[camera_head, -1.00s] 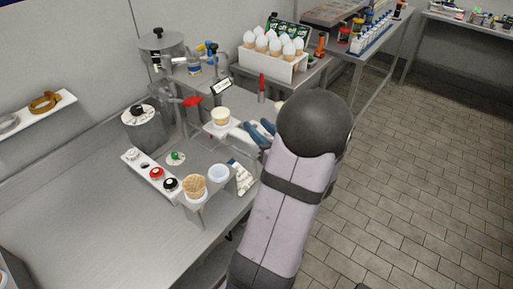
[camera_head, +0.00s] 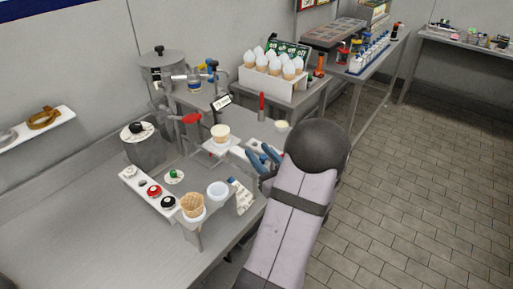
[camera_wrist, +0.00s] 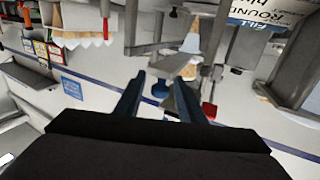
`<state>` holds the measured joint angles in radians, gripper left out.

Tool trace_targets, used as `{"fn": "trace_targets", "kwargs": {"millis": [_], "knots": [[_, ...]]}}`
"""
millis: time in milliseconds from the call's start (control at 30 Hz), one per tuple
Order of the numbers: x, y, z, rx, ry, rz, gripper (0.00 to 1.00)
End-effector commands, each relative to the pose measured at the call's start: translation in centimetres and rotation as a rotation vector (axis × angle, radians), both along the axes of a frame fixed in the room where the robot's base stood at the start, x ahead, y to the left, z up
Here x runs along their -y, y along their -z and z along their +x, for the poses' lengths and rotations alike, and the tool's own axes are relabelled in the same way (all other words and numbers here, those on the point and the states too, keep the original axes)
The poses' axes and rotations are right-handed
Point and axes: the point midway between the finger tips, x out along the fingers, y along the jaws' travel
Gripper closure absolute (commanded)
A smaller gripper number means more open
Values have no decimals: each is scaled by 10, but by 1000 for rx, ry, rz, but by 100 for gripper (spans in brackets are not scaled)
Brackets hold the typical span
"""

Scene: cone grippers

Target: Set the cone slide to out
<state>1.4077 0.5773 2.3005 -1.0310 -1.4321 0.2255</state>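A white slide plate with a cup-shaped cone (camera_head: 220,133) on it stands at the middle of the bench, and I take its plate (camera_head: 222,148) to be the cone slide. A white arm-like piece extends from it toward my gripper. My gripper (camera_head: 264,159) has blue fingers that are spread apart, just right of that piece; I cannot tell whether they touch it.
A small sign (camera_head: 221,102) and a red handle (camera_head: 262,106) stand behind. A cone box (camera_head: 270,82) is at the back. The bench's left part is clear.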

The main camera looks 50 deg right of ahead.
Motion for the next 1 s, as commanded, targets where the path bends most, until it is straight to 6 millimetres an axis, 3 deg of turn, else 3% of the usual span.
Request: {"fn": "trace_targets", "kwargs": {"millis": [200, 533, 567, 700, 1000], "knots": [[7, -1, 17, 1, 0, 0, 64], [9, 0, 20, 0, 1, 0, 64], [9, 0, 20, 0, 1, 0, 67], [9, 0, 20, 0, 1, 0, 100], [10, 0, 8, 1, 5, -1, 100]]}}
